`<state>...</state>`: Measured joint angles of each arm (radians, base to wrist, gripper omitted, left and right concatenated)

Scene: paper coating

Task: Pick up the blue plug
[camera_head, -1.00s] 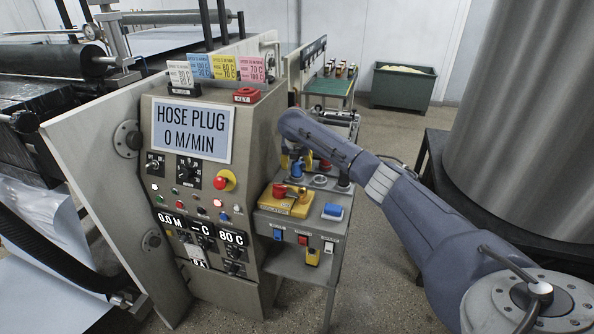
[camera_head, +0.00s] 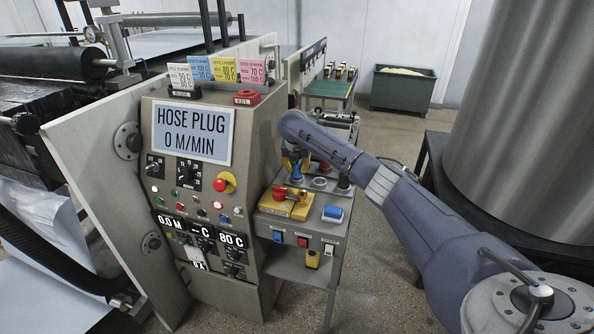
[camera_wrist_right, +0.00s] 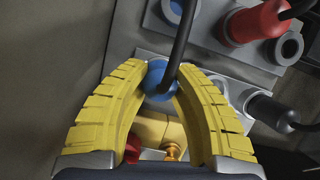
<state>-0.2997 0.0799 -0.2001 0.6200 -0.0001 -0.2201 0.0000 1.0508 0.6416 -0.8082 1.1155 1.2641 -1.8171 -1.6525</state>
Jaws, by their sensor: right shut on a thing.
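The blue plug (camera_wrist_right: 157,77), with a black hose rising from it, sits between the two yellow fingers of my right gripper (camera_wrist_right: 160,82) in the right wrist view. The fingertips close on its sides. In the head view my right gripper (camera_head: 292,162) is small and partly hidden behind my arm, above the grey shelf beside the control panel. Blue also shows below it there (camera_head: 297,174). I cannot tell whether the plug is clear of the shelf. My left gripper is not in view.
A red plug (camera_wrist_right: 257,22) and a black plug (camera_wrist_right: 268,108) with hoses stand close by on grey plates. A blue round fitting (camera_wrist_right: 176,8) lies at the top edge. The control panel (camera_head: 190,137) is just left of the shelf. A large metal cylinder (camera_head: 525,120) stands at right.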

